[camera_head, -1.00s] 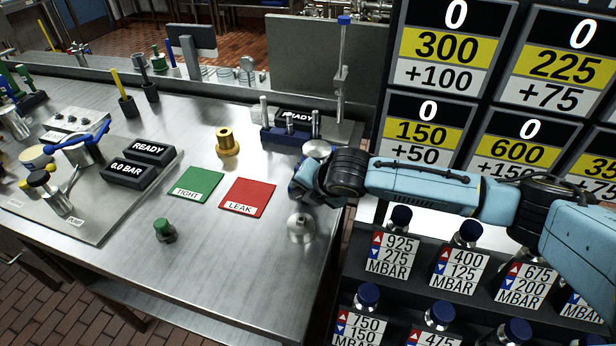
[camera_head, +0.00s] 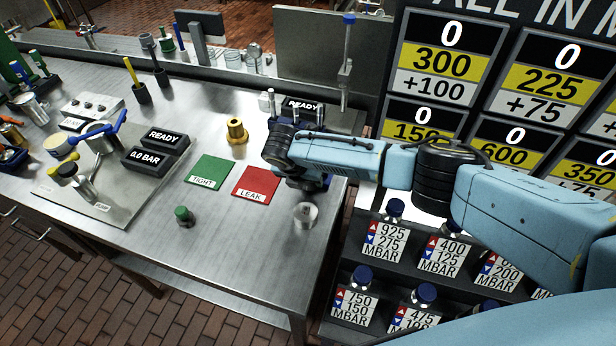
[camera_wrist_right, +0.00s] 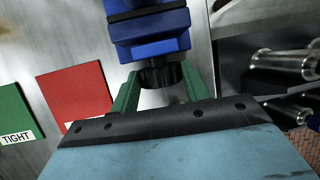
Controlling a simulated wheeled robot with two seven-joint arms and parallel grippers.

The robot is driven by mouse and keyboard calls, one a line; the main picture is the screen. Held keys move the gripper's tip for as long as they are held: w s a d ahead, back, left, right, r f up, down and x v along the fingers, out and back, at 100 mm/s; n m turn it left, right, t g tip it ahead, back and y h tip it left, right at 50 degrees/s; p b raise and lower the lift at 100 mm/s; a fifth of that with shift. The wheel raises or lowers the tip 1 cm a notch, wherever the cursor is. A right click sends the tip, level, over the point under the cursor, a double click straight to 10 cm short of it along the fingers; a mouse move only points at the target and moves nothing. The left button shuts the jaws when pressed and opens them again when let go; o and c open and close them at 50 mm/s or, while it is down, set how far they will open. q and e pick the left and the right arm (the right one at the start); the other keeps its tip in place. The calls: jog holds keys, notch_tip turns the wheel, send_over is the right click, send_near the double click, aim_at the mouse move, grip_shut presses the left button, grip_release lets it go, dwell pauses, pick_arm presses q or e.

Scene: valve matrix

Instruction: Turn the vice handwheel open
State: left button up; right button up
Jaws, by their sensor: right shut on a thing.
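The blue vice (camera_wrist_right: 150,38) is at the top middle of the right wrist view. Its dark ribbed handwheel (camera_wrist_right: 160,76) faces my gripper. My right gripper (camera_wrist_right: 161,84) has its green fingers on both sides of the handwheel and is shut on it. In the head view my right arm covers most of the vice and hides the handwheel and fingertips. My left gripper is not in view.
A green TIGHT mat (camera_head: 211,171) and a red LEAK mat (camera_head: 257,182) lie left of my right arm. A brass fitting (camera_head: 236,130) stands behind them. A small metal part (camera_head: 306,214) stands near the bench's right edge. A bottle rack (camera_head: 385,235) is at right.

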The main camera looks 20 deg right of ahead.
jog(key=shift+g+h, duration=0.4)
dwell(0.3)
jog(key=o, duration=0.7)
jog(key=shift+w, duration=0.1)
jog(key=shift+a, duration=0.1)
jog(key=v, duration=1.3)
jog(key=shift+a+r, duration=0.1)
